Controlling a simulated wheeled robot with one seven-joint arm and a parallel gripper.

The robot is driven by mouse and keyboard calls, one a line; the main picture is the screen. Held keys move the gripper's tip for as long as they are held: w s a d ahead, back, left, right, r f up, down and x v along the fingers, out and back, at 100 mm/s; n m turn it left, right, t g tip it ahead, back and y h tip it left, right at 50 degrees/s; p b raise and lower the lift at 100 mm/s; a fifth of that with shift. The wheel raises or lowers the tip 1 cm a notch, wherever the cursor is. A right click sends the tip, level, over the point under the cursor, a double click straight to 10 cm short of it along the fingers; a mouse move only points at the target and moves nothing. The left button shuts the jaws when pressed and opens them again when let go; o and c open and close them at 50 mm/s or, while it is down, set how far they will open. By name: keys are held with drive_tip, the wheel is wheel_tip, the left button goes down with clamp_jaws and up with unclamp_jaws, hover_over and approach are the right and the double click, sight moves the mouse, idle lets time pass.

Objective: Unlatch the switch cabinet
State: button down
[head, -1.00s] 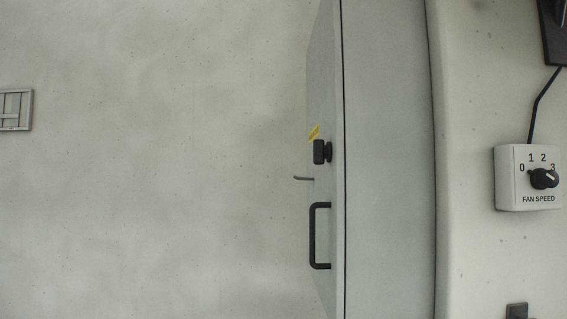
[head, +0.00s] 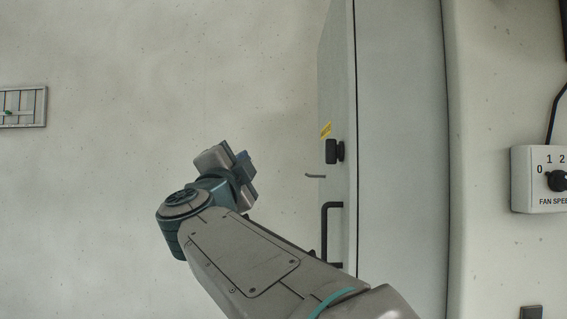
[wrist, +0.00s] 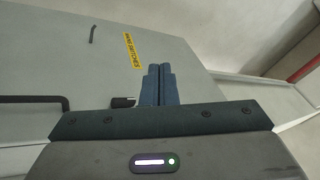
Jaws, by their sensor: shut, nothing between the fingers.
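The grey switch cabinet (head: 400,120) stands on the wall at the right of centre, its door front seen at a steep angle. The door has a black latch knob (head: 332,151) below a yellow label (head: 326,130), and a black bar handle (head: 326,232) lower down. My gripper (head: 245,162) is left of the knob, in front of the door and apart from it. In the wrist view my gripper's blue fingers (wrist: 159,70) are together and empty. The yellow label (wrist: 132,50) is just past them. The dark knob (wrist: 122,102) is partly hidden by the gripper body, and the handle (wrist: 38,101) is at left.
A thin grey rod (head: 315,176) sticks out from the door below the knob. A fan speed box (head: 535,180) is on the wall at right. A small framed panel (head: 22,105) is at far left. The wall between is clear.

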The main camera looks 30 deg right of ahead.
drive_tip(key=s+d+m+g+h, duration=0.2)
drive_tip(key=s+d+m+g, duration=0.4)
drive_tip(key=m+g, duration=0.6)
drive_tip(key=shift+s+g+h+p, duration=0.3)
drive_tip(key=shift+s+g+h, duration=0.15)
drive_tip(key=shift+s, duration=0.65)
drive_tip(key=shift+d, duration=0.1)
drive_tip(key=p, duration=0.3)
approach(335, 163)
drive_tip(key=s+d, duration=0.2)
drive_tip(key=d, duration=0.2)
drive_tip(key=w, duration=0.1)
drive_tip(key=w+d, duration=0.1)
drive_tip(key=w+p, duration=0.1)
drive_tip(key=shift+w+d+r, duration=0.1)
drive_tip(key=shift+d+r, duration=0.05)
drive_tip(key=shift+d, duration=0.2)
drive_tip(key=shift+w+b, duration=0.1)
drive_tip(key=shift+b, duration=0.2)
